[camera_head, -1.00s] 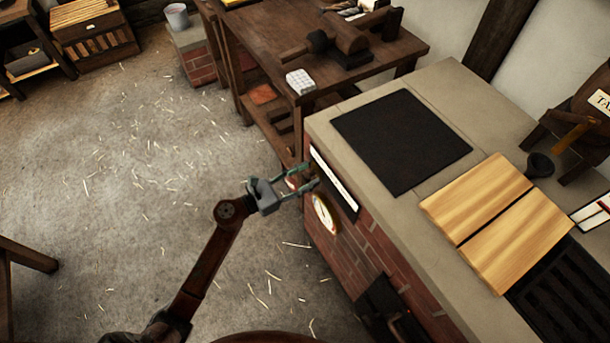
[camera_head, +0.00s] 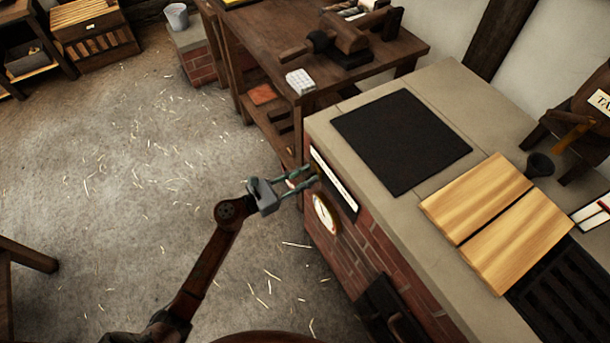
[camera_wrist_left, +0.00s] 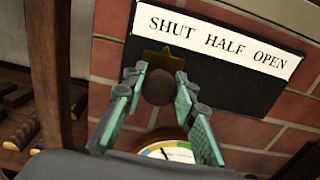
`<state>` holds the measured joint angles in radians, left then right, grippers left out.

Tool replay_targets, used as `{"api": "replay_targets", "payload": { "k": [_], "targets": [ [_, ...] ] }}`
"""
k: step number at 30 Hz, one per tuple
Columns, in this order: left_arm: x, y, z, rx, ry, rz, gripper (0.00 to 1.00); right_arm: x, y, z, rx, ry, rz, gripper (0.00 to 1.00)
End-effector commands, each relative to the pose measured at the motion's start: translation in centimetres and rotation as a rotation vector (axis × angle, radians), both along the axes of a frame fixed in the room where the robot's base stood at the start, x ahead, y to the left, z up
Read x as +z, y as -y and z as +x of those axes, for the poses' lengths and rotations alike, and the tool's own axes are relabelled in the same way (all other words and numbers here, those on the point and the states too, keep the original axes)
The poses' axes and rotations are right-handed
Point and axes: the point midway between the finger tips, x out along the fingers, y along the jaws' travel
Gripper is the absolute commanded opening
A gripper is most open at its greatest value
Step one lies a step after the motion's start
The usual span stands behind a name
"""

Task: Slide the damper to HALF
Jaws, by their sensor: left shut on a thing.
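The damper's dark plate (camera_head: 346,201) is on the brick side of the stove, with a white SHUT HALF OPEN strip (camera_wrist_left: 216,42) along its top. In the left wrist view the damper's round brown knob (camera_wrist_left: 158,87) and brass pointer (camera_wrist_left: 157,58) are at the plate's left end, the pointer below SHUT. My left gripper (camera_head: 311,174) is shut on the knob, with a fingertip on each side of it in the left wrist view (camera_wrist_left: 156,82). My right gripper is not in view.
A round dial gauge (camera_head: 324,213) sits just below the plate, close under my fingers. The stove top holds a black plate (camera_head: 402,142) and two wooden boards (camera_head: 478,197). A wooden workbench (camera_head: 275,50) stands behind. The straw-strewn floor (camera_head: 130,190) at left is clear.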

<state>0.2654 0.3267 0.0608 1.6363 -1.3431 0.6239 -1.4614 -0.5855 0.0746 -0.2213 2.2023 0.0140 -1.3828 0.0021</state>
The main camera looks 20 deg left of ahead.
Motion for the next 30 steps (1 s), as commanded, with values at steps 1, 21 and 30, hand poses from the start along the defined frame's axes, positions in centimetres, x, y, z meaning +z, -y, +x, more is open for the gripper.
{"api": "replay_targets", "payload": {
  "k": [1,21,30],
  "targets": [
    [0.0,0.3,-0.3,0.0,0.0,0.0,0.0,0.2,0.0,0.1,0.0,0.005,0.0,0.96],
    [0.0,5.7,-4.4,-0.001,0.0,0.001,0.0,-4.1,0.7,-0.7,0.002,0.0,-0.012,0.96],
    [0.0,5.6,-4.4,-0.001,0.001,0.001,0.43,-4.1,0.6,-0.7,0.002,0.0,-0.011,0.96]
  ]
}}
